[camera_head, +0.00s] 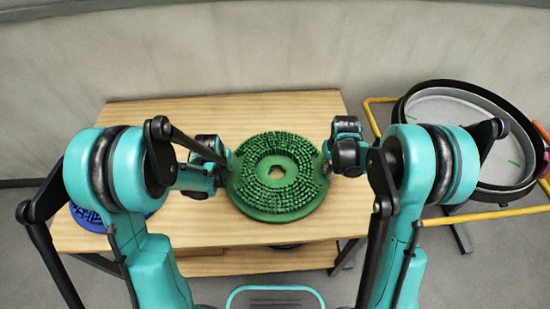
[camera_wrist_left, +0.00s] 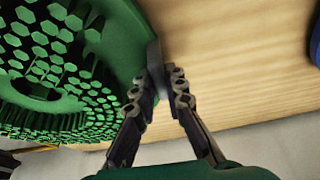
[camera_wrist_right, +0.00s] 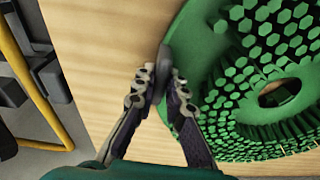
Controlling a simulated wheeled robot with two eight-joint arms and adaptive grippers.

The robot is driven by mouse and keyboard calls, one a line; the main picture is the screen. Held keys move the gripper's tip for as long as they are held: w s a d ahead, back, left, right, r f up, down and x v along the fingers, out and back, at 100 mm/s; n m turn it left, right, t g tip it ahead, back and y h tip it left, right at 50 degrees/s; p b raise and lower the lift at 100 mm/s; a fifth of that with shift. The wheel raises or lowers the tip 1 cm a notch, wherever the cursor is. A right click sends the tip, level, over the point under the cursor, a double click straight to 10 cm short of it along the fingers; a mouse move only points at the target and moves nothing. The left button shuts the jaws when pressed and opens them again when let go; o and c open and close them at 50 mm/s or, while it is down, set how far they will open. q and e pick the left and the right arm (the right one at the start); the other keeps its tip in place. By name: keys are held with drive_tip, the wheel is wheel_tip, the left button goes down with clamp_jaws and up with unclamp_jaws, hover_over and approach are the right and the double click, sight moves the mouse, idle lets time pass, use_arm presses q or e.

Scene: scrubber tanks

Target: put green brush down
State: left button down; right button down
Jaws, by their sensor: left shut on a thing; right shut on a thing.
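The green brush (camera_head: 303,195) is a round disc with bristles facing up and a hole in its middle. It is over the wooden table (camera_head: 215,118), near the front edge; I cannot tell if it touches the top. My left gripper (camera_head: 230,165) is shut on its left rim, and the brush also shows in the left wrist view (camera_wrist_left: 120,30). My right gripper (camera_head: 328,155) is shut on its right rim, and the brush shows in the right wrist view (camera_wrist_right: 205,45). The fingertips show in the left wrist view (camera_wrist_left: 158,88) and the right wrist view (camera_wrist_right: 162,90).
A blue brush (camera_head: 92,217) lies at the table's left front, partly hidden by my left arm. A round black-rimmed tank (camera_head: 440,92) with a yellow frame (camera_head: 490,215) stands right of the table. A grey wall (camera_head: 260,45) is behind. The table's back is clear.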

use_arm(q)
drive_tip(key=c, duration=2)
unclamp_jaws()
drive_tip(key=shift+f, duration=0.3)
use_arm(e)
drive_tip(key=c, duration=2)
unclamp_jaws()
drive_tip(key=shift+f, duration=0.3)
use_arm(q)
drive_tip(key=o, duration=0.4)
drive_tip(key=shift+r, duration=0.15)
use_arm(e)
drive_tip(key=o, duration=0.4)
drive_tip(key=shift+r, duration=0.15)
use_arm(q)
drive_tip(key=v, duration=1.2)
use_arm(e)
drive_tip(key=r, duration=0.4)
drive_tip(key=s+r, duration=0.1)
drive_tip(key=r, duration=0.3)
drive_tip(key=s+r, duration=0.1)
drive_tip(key=r, duration=0.3)
